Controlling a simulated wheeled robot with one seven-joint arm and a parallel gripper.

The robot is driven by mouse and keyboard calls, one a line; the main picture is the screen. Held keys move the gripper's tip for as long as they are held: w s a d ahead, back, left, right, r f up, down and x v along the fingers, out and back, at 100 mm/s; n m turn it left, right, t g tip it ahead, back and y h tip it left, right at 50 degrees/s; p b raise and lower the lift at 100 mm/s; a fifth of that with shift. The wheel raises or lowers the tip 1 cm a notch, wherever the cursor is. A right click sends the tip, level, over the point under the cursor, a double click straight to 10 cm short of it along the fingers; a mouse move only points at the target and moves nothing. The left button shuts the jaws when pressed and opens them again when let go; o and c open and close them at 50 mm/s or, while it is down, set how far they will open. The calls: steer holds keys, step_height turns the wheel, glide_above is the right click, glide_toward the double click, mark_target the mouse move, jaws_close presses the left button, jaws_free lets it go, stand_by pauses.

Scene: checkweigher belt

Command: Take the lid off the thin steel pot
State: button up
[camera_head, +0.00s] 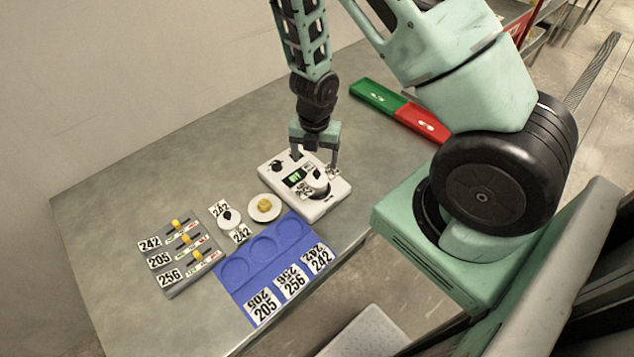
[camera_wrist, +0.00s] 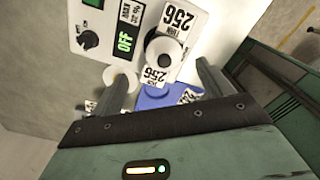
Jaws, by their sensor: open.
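A small round pot with a pale top and a black knob stands on a white instrument box (camera_head: 330,203). In the wrist view the pot's black knob (camera_wrist: 158,47) shows at the centre of its pale lid (camera_wrist: 178,51), with 256 labels around it. I cannot tell its metal or wall thickness for sure. My gripper (camera_head: 316,165) points down over the box, close to this pot. Its fingers (camera_wrist: 165,66) are open, one on each side of the pot in the wrist view, with nothing held. Whether they touch the pot is unclear.
A second black-knobbed pot (camera_head: 230,219) with 242 labels and a yellow-knobbed round piece (camera_head: 264,207) stand left of the box. A blue tray (camera_head: 248,284) with round recesses lies in front. A grey slider panel (camera_head: 183,256) is left; a green-red tray (camera_head: 378,96) is behind.

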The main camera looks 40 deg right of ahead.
mark_target(317, 171)
steer(key=shift+s+d+f+b, duration=0.15)
steer(key=shift+f+b, duration=0.85)
steer(key=shift+f, duration=0.5)
steer(key=shift+s+d+f+b, duration=0.1)
steer(key=shift+f+b, duration=0.9)
steer(key=shift+f, duration=0.45)
steer(key=c, duration=1.1)
steer(key=shift+r, duration=0.1)
